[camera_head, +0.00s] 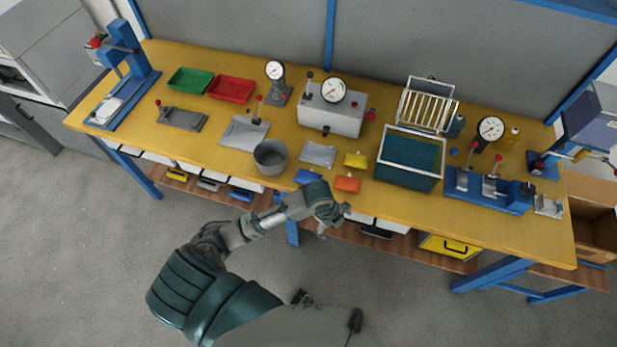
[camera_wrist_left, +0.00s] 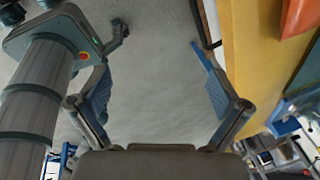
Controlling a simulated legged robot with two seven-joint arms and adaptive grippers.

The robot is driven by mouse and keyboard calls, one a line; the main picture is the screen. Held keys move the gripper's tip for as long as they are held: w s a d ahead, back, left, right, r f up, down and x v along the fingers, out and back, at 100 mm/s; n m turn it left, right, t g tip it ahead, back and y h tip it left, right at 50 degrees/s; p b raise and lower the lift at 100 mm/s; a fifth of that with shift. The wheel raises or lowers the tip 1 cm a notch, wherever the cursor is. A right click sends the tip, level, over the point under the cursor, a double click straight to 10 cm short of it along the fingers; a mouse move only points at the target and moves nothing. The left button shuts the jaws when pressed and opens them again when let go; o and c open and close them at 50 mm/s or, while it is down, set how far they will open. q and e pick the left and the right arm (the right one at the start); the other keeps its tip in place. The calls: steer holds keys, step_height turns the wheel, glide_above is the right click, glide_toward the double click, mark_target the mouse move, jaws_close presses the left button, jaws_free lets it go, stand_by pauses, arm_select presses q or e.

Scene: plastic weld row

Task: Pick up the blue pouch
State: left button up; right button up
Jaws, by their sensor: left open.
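I cannot make out the blue pouch for certain in that view. My right gripper is in neither view.
An orange pouch (camera_head: 347,184) and a yellow pouch (camera_head: 356,160) lie right of the blue one. The grey bin (camera_head: 270,158) stands at its left. A teal tub (camera_head: 408,178) stands farther right. The bench edge (camera_wrist_left: 243,60) runs along the wrist view's right side.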

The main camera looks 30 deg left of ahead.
arm_select(q)
steer(key=w+a+r+m+g+y, duration=0.1)
steer(key=w+a+r+m+y, duration=0.1)
steer(key=w+a+r+m, duration=0.65)
step_height(320, 180, up, 8)
steer(key=m+g, duration=0.1)
steer(key=m, duration=0.3)
glide_above(309, 174)
steer(key=shift+y, duration=0.3)
steer(key=f, duration=0.6)
steer(key=f+b, duration=0.1)
steer(key=f, duration=0.4)
steer(key=shift+a+f, duration=0.2)
steer(key=shift+f, duration=0.2)
step_height(309, 174, down, 4)
steer(key=shift+d+f, duration=0.1)
steer(key=shift+f, duration=0.5)
steer(key=shift+r, duration=0.1)
steer(key=c, duration=0.5)
steer(key=shift+c, duration=0.8)
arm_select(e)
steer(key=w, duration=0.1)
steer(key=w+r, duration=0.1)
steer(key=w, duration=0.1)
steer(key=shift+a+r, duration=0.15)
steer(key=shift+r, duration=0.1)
